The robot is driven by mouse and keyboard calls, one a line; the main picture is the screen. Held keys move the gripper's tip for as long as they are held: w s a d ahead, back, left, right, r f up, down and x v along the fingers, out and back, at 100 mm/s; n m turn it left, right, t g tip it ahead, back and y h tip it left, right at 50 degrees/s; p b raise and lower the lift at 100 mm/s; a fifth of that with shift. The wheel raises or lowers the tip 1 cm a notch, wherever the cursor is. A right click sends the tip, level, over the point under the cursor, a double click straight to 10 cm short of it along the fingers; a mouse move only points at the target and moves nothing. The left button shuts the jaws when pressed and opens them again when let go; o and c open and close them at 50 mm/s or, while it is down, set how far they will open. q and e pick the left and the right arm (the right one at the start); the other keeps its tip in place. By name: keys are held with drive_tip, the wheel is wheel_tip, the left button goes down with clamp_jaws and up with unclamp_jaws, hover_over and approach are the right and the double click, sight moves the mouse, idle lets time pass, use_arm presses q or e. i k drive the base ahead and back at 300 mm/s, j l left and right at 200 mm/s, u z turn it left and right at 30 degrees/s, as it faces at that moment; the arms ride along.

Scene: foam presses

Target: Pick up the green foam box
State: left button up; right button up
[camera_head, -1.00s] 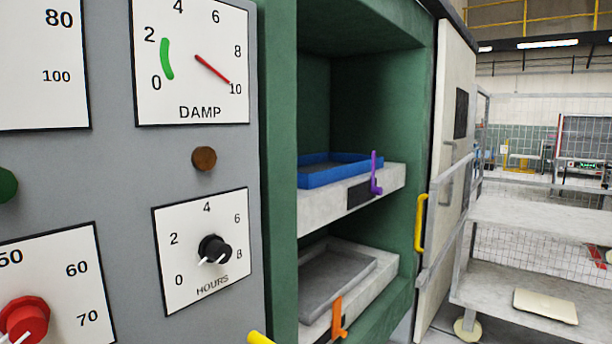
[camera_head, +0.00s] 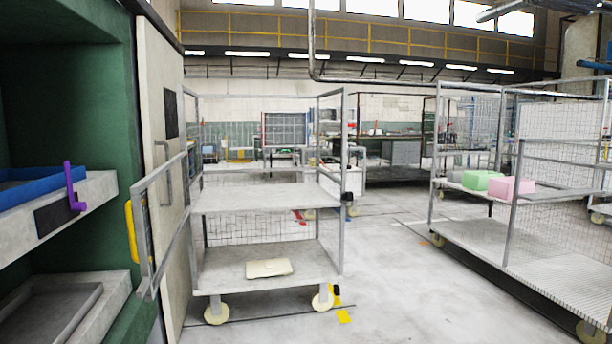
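The green foam box (camera_head: 480,180) sits on the middle shelf of the wire-sided cart at the right. A pink box (camera_head: 511,187) stands just to its right and nearer to me, seeming to cover part of its right side. Both are some way off across the floor. Neither of my grippers shows in the head view.
A smaller cart (camera_head: 262,197) stands in the middle, with a flat cream item (camera_head: 268,268) on its lower shelf. The green press cabinet (camera_head: 95,110) with a blue tray (camera_head: 40,184) is close at the left. Clear floor (camera_head: 395,280) lies between the carts.

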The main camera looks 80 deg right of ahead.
sight(477, 181)
drive_tip(key=z, duration=3.75)
drive_tip(key=i+u, duration=0.1)
drive_tip(key=i, duration=4.6)
drive_tip(key=i+z, duration=0.15)
drive_tip(key=i, duration=0.45)
drive_tip(key=i+j, duration=0.2)
drive_tip(key=i, duration=0.45)
drive_tip(key=l+z, duration=0.05)
